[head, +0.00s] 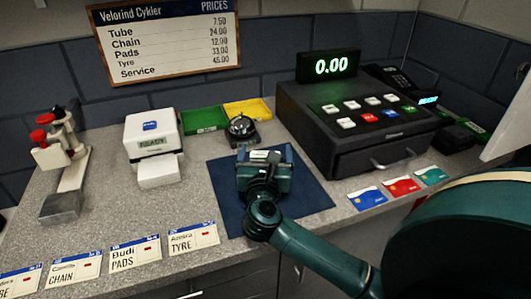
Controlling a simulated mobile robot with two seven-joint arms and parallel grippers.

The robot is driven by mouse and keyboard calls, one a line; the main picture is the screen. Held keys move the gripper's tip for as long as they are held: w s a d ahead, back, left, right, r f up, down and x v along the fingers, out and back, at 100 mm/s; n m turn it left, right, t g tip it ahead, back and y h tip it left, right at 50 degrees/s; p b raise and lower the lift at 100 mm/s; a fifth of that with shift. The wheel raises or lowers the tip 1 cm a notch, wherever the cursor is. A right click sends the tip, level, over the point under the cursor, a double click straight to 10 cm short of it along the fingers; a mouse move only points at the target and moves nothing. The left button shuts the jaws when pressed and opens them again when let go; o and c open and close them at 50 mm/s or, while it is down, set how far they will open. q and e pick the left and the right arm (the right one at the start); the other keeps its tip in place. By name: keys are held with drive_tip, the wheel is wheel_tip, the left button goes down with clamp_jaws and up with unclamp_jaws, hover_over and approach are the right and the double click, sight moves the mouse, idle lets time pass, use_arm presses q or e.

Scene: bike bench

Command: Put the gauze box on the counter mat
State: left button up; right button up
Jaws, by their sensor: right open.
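The dark blue counter mat (308,192) lies flat on the grey counter, in front of the cash register. My right gripper (265,158) is over the middle of the mat, with its jaws open and pointing away from me. A small white box with green marking (262,155), which looks like the gauze box, shows between the fingers. Most of it is hidden by the gripper, so I cannot tell whether it rests on the mat. My left gripper is not in view.
The cash register (355,115) stands right behind the mat. A white label printer (153,145) stands left. Cards (367,198) and price tags (135,253) line the front.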

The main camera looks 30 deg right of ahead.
drive_tip(key=shift+r, duration=0.1)
drive_tip(key=shift+r, duration=0.15)
drive_tip(key=b+v, duration=0.2)
drive_tip(key=v, duration=0.9)
drive_tip(key=shift+s+a, duration=0.3)
drive_tip(key=shift+s, duration=0.1)
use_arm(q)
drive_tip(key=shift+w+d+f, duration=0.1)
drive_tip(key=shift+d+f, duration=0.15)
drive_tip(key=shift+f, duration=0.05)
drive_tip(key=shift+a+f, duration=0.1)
